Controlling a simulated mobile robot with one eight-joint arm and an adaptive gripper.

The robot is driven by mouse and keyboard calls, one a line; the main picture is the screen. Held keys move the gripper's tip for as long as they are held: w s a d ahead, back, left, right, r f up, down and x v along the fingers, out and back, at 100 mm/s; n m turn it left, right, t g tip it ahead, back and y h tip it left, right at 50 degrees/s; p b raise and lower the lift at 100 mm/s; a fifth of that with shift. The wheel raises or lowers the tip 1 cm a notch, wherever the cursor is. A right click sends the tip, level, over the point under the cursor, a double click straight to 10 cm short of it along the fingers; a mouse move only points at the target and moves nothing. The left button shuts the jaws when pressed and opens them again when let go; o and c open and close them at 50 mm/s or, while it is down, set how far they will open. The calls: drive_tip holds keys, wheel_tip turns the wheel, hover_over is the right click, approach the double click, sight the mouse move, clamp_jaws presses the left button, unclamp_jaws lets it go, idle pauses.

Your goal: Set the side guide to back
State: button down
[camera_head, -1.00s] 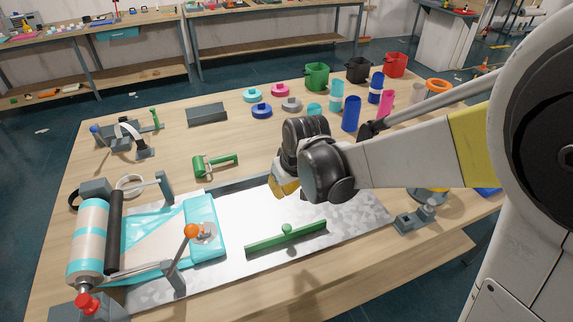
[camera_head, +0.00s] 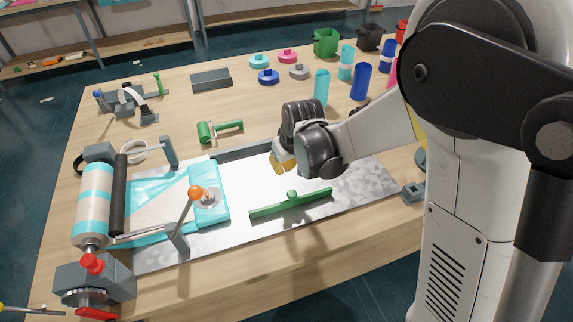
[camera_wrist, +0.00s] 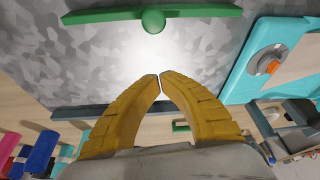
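The side guide is a green bar with a round green knob (camera_head: 292,193). It lies across the front part of the grey metal plate (camera_head: 365,185), and it also shows along the top of the wrist view (camera_wrist: 153,18). My gripper (camera_head: 283,162) hangs over the plate, behind the guide and apart from it. In the wrist view its two yellow fingers (camera_wrist: 160,76) have their tips together with nothing between them. A dark grey rail (camera_head: 245,152) runs along the plate's back edge, and the fingers partly cover it in the wrist view.
A cyan packet (camera_head: 208,190) lies on the plate's left. Cups and discs stand at the back. The plate around the guide is clear.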

sight(292, 200)
wheel_tip(292, 200, down, 3)
drive_tip(key=shift+w+b, duration=0.15)
drive_tip(key=shift+b, duration=0.3)
drive_tip(key=shift+s+d, duration=0.25)
drive_tip(key=shift+s, duration=0.35)
drive_tip(key=shift+s+d, duration=0.25)
drive_tip(key=shift+s, duration=0.3)
drive_tip(key=shift+s+d, duration=0.15)
drive_tip(key=shift+s, duration=0.2)
drive_tip(key=shift+s, duration=0.1)
drive_tip(key=s, duration=0.2)
drive_tip(key=s+d, duration=0.1)
drive_tip(key=s, duration=0.1)
drive_tip(key=s+b, duration=0.1)
drive_tip(key=s, duration=0.1)
drive_tip(key=shift+d, duration=0.35)
drive_tip(key=shift+w, duration=0.2)
